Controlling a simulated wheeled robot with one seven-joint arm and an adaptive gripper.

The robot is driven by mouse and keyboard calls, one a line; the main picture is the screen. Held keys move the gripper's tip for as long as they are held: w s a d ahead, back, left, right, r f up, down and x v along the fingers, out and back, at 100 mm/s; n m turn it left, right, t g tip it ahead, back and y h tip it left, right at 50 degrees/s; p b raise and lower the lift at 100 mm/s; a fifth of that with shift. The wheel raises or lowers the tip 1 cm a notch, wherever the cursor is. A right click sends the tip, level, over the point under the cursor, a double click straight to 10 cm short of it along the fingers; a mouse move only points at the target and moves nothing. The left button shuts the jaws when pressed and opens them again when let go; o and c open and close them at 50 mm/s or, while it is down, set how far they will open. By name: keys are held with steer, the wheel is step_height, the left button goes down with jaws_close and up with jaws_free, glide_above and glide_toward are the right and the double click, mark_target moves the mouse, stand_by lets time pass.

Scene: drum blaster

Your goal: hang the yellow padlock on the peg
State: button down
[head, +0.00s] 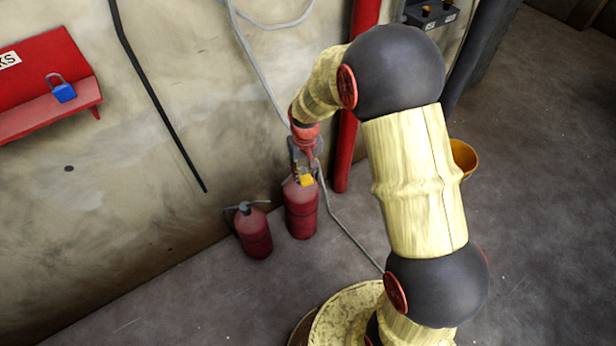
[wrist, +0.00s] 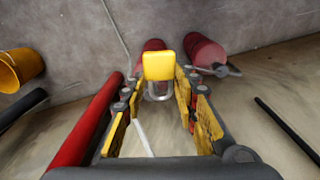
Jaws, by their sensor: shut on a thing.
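The yellow padlock (head: 306,181) is at the tip of my gripper (head: 304,165), in front of the wall and over the fire extinguishers in the head view. In the wrist view the padlock (wrist: 165,66) sits between the fingertips of my gripper (wrist: 162,80), with its grey shackle toward the palm. My gripper is shut on it. A red rack (head: 45,68) on the wall at the upper left carries a blue padlock (head: 63,91) with its shackle up. I cannot make out a separate peg in either view.
Two red extinguishers (head: 300,207) (head: 254,232) stand on the floor by the wall below my gripper. A red pipe (head: 347,150) runs up the wall just right of it. A black cable (head: 155,90) hangs between rack and gripper. An orange bucket (head: 462,157) is farther right.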

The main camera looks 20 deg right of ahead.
steer(key=w+a+r+t+p, duration=0.2)
steer(key=r+p, duration=0.2)
steer(key=r, duration=0.5)
steer(key=w+a+r+n+t+p, duration=0.1)
steer(key=w+a+r+p, duration=0.2)
steer(key=r, duration=0.5)
steer(key=w+a+r+t+p, duration=0.2)
steer(key=r+p, duration=0.3)
steer(key=r, duration=0.4)
steer(key=s+a+r+n+t+y+p, duration=0.1)
steer(key=a+r+t+p, duration=0.2)
steer(key=r+p, duration=1.1)
steer(key=a+r+t+y+p, duration=0.1)
steer(key=a+r+t+y, duration=0.15)
steer(key=r, duration=2.25)
steer(key=s+a+r+n+t+y+p, duration=0.1)
steer(key=a+r+t+p, duration=0.5)
steer(key=r, duration=1.4)
steer(key=w+f+g, duration=0.1)
steer(key=w+g, duration=0.1)
steer(key=w, duration=0.6)
steer(key=shift+f+b, duration=0.15)
steer(key=shift+b, duration=0.25)
steer(key=c, duration=1.3)
jaws_free()
